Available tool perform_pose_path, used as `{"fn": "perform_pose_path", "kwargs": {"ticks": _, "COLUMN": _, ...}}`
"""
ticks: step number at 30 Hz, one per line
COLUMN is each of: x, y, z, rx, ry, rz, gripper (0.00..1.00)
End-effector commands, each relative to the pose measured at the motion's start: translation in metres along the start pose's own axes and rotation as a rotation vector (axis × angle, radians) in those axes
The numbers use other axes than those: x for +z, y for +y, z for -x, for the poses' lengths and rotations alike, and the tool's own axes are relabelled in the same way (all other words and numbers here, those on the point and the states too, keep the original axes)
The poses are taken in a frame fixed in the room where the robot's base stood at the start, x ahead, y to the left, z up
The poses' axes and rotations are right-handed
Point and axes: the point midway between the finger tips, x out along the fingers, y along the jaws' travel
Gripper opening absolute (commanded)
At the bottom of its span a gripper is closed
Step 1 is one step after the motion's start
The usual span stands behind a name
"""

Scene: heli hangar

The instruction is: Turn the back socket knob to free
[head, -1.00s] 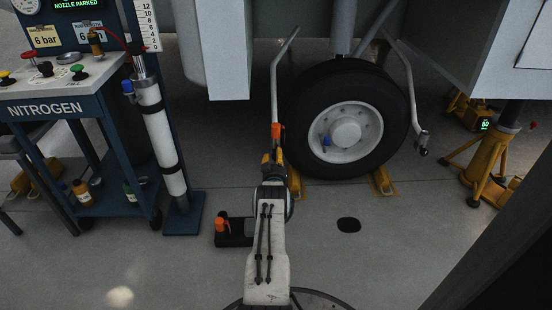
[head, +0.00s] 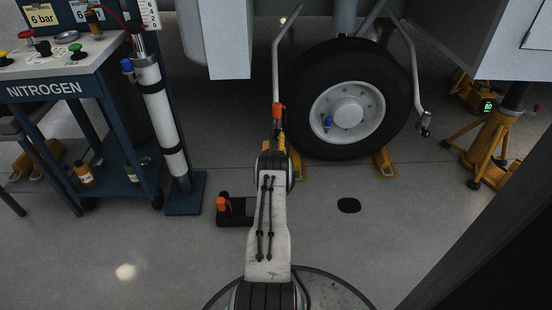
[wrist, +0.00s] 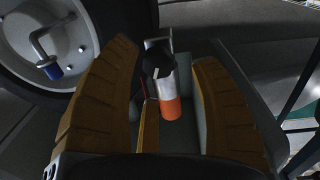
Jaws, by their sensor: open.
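A knob (wrist: 158,60) with a black top and a pale pointer line sits on a white and orange cylindrical body (wrist: 169,96) in the wrist view. It is between the two yellow-brown fingers of my gripper (wrist: 165,58), which are open with visible gaps to either side. In the head view an orange fitting (head: 278,111) is at the lower end of the bent bar left of the wheel. My gripper (head: 280,143) is just below it, mostly hidden behind my arm. The pointer's exact setting is too small to tell.
The wheel (head: 310,135) stands right of my gripper, with yellow chocks at its base. A black block with an orange knob (head: 222,203) lies on the floor to the left. The nitrogen cart (head: 60,90) stands further left, a yellow jack (head: 490,150) to the right.

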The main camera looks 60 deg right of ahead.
Motion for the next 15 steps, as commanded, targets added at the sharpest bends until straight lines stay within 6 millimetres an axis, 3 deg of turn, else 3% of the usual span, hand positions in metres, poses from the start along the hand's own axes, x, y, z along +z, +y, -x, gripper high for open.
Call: {"fn": "perform_pose_path", "kwargs": {"ticks": 15, "x": 0.0, "y": -0.001, "z": 0.06, "rx": -0.001, "ry": -0.002, "rz": 0.0, "gripper": 0.57}}
